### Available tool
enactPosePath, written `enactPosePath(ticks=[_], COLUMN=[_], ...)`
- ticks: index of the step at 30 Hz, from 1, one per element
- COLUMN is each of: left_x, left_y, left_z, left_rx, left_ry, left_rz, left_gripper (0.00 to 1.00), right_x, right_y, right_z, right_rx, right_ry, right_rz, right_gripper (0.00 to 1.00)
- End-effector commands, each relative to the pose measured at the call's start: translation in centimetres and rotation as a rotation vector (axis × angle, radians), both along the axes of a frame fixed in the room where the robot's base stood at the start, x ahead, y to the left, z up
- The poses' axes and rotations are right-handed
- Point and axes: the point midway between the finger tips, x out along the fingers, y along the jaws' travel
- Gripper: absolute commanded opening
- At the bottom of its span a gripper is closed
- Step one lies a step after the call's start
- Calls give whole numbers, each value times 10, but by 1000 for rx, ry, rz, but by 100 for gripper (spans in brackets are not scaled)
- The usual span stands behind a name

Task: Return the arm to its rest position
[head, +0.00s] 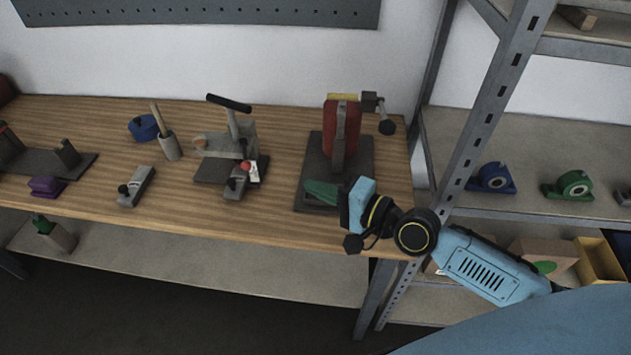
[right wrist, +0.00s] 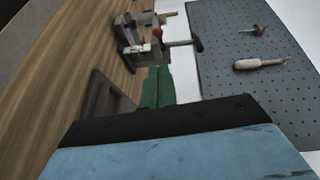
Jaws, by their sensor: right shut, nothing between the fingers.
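My right arm reaches in from the lower right in the head view. My right gripper (head: 318,190) has green fingers that lie together, with nothing between them. The fingers point left, in front of the dark base plate (head: 363,160) of a red upright fixture (head: 343,125) near the right end of the bench. I cannot tell how far above the plate they are. In the right wrist view the closed green fingers (right wrist: 157,85) point away from the camera. My left gripper is not in view.
The wooden bench (head: 270,222) holds a clamp fixture (head: 232,138), a grey plane-like tool (head: 137,186), a blue tape dispenser (head: 144,127) and a purple block (head: 46,186). A metal shelf post (head: 490,90) stands close to my right arm. A pegboard (right wrist: 250,60) hangs on the wall.

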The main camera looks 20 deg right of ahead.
Motion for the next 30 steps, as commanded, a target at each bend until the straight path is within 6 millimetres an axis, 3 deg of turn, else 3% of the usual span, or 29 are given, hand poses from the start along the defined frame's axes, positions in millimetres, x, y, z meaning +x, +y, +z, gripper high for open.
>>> enactPosePath(ticks=[7, 11, 15, 19, 24, 30], left_x=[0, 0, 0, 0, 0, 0], left_y=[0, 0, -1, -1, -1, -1], left_z=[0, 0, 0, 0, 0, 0], left_rx=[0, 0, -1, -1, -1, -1], left_ry=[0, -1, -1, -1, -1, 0], left_rz=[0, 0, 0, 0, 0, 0], left_gripper=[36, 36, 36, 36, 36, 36], right_x=[-3, -15, -45, -79, -121, -162], right_y=[-1, 12, 37, 46, 29, -2], right_z=[0, -8, -30, -57, -86, -103], right_rx=[-5, -91, -346, -662, -1033, -1301], right_ry=[-1, -5, -17, -8, 70, 213], right_rz=[2, 44, 148, 257, 380, 495], right_gripper=[0, 0, 0, 0, 0, 0])
